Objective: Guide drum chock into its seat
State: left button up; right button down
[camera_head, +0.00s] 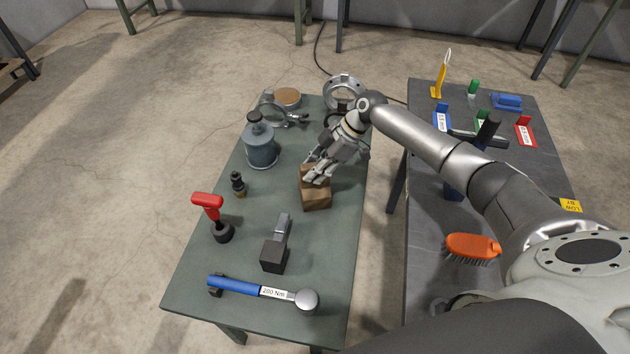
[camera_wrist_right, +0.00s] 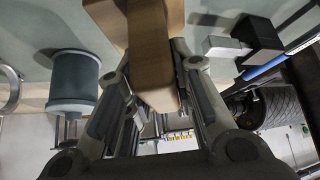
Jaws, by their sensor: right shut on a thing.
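A brown wooden block (camera_head: 316,199), which looks like the drum chock, is at the middle right of the green table. My right gripper (camera_head: 317,172) is shut on its upper part from above. In the right wrist view the wooden block (camera_wrist_right: 150,55) is between the two fingers, and a wider wooden part (camera_wrist_right: 105,12) crosses at the top. I cannot tell whether the block is touching the tabletop or whether this wider part is a separate piece. I cannot make out a distinct seat. My left gripper is not in view.
On the green table (camera_head: 335,235) stand a grey canister (camera_head: 262,148), a red-handled tool (camera_head: 210,207), a small dark fitting (camera_head: 238,184), a black block with a grey bar (camera_head: 275,252) and a blue-handled torque wrench (camera_head: 247,288). Metal rings (camera_head: 343,88) stand behind. A dark table (camera_head: 425,230) holds an orange brush (camera_head: 470,246).

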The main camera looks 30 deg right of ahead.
jog(key=shift+r, duration=0.1)
jog(key=shift+r+p, duration=0.5)
jog(key=shift+r, duration=0.15)
dwell(0.4)
jog(key=shift+r+p, duration=3.4)
jog(key=shift+r, duration=1)
